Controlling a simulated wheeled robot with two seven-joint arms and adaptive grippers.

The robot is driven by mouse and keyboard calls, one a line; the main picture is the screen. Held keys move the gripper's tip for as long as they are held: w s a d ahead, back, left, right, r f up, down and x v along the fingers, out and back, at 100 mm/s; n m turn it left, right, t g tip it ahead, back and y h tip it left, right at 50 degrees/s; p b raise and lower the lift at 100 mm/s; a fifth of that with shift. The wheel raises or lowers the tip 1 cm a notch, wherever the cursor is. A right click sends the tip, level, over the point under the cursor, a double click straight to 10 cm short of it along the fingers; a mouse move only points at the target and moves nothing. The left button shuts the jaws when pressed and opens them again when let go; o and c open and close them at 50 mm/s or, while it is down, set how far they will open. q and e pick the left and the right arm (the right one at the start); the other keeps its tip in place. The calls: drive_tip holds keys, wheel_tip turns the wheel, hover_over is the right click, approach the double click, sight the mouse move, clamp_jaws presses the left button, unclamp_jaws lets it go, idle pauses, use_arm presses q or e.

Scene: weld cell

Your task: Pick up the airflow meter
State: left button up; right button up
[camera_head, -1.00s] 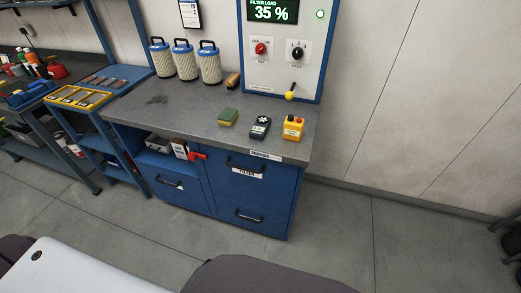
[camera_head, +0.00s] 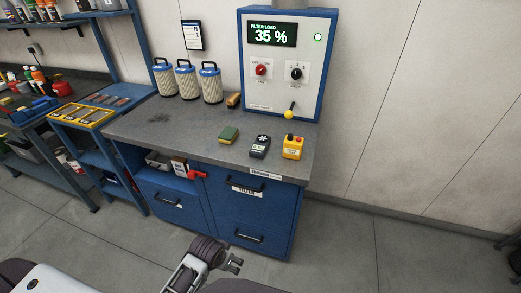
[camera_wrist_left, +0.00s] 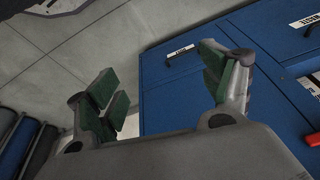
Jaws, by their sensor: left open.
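The airflow meter, a dark handheld device with a fan symbol and a small light display (camera_head: 260,146), lies on the grey top of the blue workbench (camera_head: 150,127). A green and yellow sponge (camera_head: 228,135) lies to its left, and a yellow box with a red button (camera_head: 293,147) stands to its right. My left gripper (camera_head: 236,263) is low in front of the bench drawers, well below and apart from the meter. In the left wrist view, its two green-padded fingers (camera_wrist_left: 166,82) are spread and empty, with blue drawer fronts beyond. My right gripper is not in view.
A control panel (camera_head: 285,82) with a yellow-knobbed lever stands at the back of the bench. Several filter cartridges (camera_head: 187,81) and a brush (camera_head: 234,100) stand or lie left of it. The bench's front edge and drawer handles (camera_head: 247,187) face me.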

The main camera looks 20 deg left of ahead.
use_arm(q)
drive_tip(key=w+r+n+t, duration=0.1)
drive_tip(key=w+r+t, duration=1.2)
drive_tip(key=w+r, duration=1.1)
drive_tip(key=shift+w+d+n, duration=0.3)
drive_tip(key=shift+w, duration=0.7)
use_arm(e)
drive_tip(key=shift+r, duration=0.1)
use_arm(q)
drive_tip(key=shift+w+f, duration=0.1)
approach(259, 148)
drive_tip(key=shift+w+a+r, duration=0.1)
drive_tip(key=shift+w+r, duration=0.1)
drive_tip(key=shift+w, duration=0.25)
drive_tip(key=shift+w+a+r, duration=0.1)
drive_tip(key=shift+w+r, duration=0.05)
drive_tip(key=shift+w, duration=0.3)
drive_tip(key=shift+w+d+f, duration=0.1)
drive_tip(key=shift+w+f, duration=0.05)
drive_tip(key=shift+w, duration=0.8)
drive_tip(key=shift+w+f, duration=0.15)
drive_tip(key=shift+w, duration=0.9)
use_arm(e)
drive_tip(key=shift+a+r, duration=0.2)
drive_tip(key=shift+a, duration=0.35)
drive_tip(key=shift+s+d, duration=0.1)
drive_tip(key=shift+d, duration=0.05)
